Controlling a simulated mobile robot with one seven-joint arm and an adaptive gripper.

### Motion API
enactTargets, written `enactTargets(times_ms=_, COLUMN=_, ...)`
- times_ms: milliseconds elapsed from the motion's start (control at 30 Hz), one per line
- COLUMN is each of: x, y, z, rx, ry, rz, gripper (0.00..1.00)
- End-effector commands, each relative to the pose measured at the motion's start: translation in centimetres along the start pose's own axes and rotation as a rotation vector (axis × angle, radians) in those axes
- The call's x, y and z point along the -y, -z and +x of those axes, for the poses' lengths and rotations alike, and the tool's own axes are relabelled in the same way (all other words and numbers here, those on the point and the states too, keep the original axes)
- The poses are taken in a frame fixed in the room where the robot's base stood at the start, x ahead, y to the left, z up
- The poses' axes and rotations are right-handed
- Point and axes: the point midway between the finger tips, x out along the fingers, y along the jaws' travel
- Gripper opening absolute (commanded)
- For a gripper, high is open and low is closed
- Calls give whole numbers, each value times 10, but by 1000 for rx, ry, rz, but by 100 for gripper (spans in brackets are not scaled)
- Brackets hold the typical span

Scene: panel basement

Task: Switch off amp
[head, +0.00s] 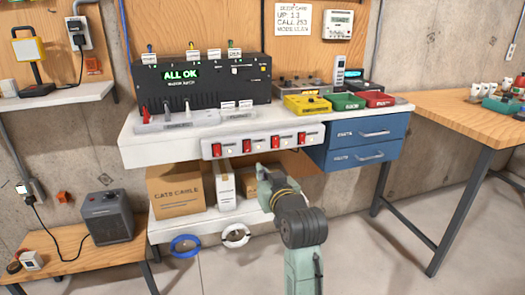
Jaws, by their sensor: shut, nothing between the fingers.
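A pale switch strip (262,149) runs along the front edge of the wall shelf. It carries several red rocker switches, among them the leftmost switch (216,150) and the rightmost switch (301,137). Small labels sit beside them, but I cannot read which one says amp, nor tell each rocker's position. A black unit (222,82) with a green "ALL OK" display stands on the shelf above. My gripper (264,177) is at the far end of my green arm, just below the strip in the picture and apparently clear of it. It is shut and empty; its fingertips are small and hard to make out.
Yellow (307,104), green (342,101) and red boxes (376,99) stand on the shelf's right part, above blue drawers (356,142). A cardboard box (176,189) and cable coils (235,236) are below. A wooden workbench (460,115) stands right. Floor between is clear.

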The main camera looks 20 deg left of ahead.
Motion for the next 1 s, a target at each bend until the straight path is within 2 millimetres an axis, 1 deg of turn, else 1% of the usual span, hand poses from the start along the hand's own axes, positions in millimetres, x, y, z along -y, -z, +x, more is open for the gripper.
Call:
enactTargets(times_ms=100, x=-3, y=-3, z=0, rx=11, ry=-2, rz=3, gripper=0)
enactTargets(times_ms=367, x=-3, y=-3, z=0, rx=10, ry=-3, rz=3, gripper=0)
enactTargets(times_ms=467, x=-3, y=-2, z=3, rx=10, ry=-2, rz=3, gripper=0)
enactTargets(times_ms=533, x=-3, y=-2, z=9, rx=10, ry=-2, rz=3, gripper=0)
enactTargets(times_ms=667, x=-2, y=-1, z=29, rx=11, ry=-1, rz=3, gripper=0)
enactTargets(times_ms=1000, x=-2, y=0, z=101, rx=11, ry=-2, rz=2, gripper=0)
